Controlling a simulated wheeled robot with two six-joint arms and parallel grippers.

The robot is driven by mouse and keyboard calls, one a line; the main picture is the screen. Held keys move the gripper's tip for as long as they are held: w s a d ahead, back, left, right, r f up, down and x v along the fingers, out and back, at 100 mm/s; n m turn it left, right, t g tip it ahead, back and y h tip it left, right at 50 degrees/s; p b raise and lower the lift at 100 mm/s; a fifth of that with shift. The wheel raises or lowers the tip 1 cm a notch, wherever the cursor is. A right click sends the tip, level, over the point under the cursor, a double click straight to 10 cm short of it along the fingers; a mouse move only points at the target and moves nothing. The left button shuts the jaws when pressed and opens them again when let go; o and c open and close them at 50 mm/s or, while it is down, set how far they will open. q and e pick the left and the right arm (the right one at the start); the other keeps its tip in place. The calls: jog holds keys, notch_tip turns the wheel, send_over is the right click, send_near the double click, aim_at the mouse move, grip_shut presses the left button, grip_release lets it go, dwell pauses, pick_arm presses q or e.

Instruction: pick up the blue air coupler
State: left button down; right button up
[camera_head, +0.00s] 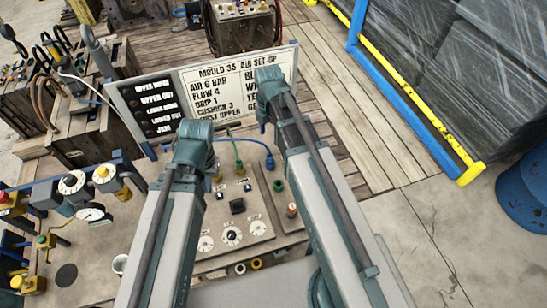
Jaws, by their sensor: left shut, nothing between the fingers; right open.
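A small blue fitting (269,161), which looks like the blue air coupler, is at the end of a thin blue hose, near the back edge of the control panel. It lies left of my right arm and appears apart from it. A similar green fitting (239,168) on a green hose is just left of it. My two arms reach in from the bottom, the left one lower, the right one across the sign's right end. I see no fingers of either gripper.
A sign board (228,84) with air settings stands behind the control panel (258,215), which carries dials and knobs. Gauges and valves (75,195) crowd the left. Wooden boxes (90,130) stand at the upper left. A blue drum (526,190) is far right. Floor between is clear.

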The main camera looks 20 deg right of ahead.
aim_at(270, 154)
notch_tip(270, 154, down, 9)
jog(key=b, duration=0.8)
jog(key=shift+r, duration=0.15)
pick_arm(q)
notch_tip(270, 154, down, 9)
jog(key=shift+r, duration=0.2)
notch_tip(270, 154, down, 5)
jog(key=b, duration=0.5)
jog(key=shift+f+b, duration=0.2)
jog(key=shift+b, duration=0.2)
pick_arm(e)
jog(key=f, duration=0.5)
jog(key=shift+w+d+f, duration=0.1)
jog(key=shift+w+f, duration=0.05)
jog(key=shift+w, duration=0.15)
pick_arm(q)
jog(key=shift+r, duration=0.1)
pick_arm(e)
jog(key=shift+c, duration=0.4)
grip_shut()
